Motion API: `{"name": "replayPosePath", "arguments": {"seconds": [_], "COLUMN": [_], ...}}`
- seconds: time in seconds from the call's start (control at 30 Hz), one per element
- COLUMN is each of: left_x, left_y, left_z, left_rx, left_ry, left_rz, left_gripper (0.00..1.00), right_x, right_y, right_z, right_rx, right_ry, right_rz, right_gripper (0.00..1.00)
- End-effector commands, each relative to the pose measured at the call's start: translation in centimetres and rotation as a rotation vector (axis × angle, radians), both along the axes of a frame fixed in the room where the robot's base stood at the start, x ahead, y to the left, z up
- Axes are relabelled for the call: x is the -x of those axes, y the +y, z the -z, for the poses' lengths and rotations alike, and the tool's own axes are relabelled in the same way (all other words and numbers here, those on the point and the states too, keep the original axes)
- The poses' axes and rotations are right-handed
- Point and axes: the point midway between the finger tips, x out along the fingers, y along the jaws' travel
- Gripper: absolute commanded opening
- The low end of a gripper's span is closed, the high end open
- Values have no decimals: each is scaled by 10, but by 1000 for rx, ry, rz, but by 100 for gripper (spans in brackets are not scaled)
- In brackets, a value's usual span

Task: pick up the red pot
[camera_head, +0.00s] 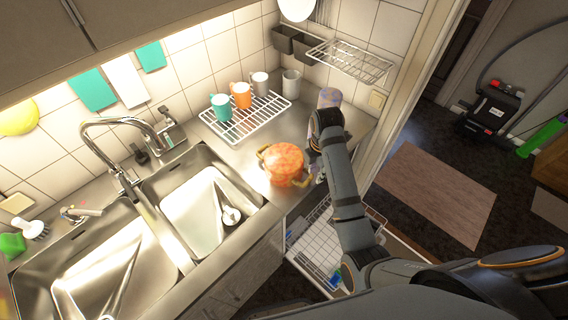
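The red pot (284,163), orange-red with tan handles on its sides, stands on the steel counter to the right of the sink. My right arm reaches in from the lower right and bends down at its wrist beside the pot. My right gripper (317,170) is just right of the pot, close to its right-hand handle. The gripper is small and partly hidden by my own arm, so I cannot tell whether its fingers are open or touch the handle. My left gripper is not in view.
A white wire rack (245,120) with several cups stands behind the pot. A double sink (200,205) lies to the left. Below the counter edge, a dish rack (318,245) is pulled out, partly behind my arm.

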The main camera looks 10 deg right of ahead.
Motion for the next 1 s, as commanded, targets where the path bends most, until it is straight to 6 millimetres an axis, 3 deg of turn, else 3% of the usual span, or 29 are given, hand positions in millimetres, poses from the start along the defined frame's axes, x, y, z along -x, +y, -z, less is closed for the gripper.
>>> {"name": "replayPosePath", "arguments": {"seconds": [0.13, 0.33, 0.6, 0.87, 1.0], "left_x": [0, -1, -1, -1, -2], "left_y": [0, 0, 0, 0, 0], "left_z": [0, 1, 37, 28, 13], "left_rx": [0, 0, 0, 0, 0], "left_ry": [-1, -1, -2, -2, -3], "left_rz": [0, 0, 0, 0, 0], "left_gripper": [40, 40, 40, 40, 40], "right_x": [-22, -26, -25, -25, -23], "right_y": [13, 16, 15, 15, 13], "right_z": [-18, -21, 16, 32, 50], "right_rx": [-5, -8, -6, -6, -7], "right_ry": [38, 49, 48, 48, 52], "right_rz": [-267, -343, -340, -339, -339], "right_gripper": [28, 28, 28, 28, 28]}}
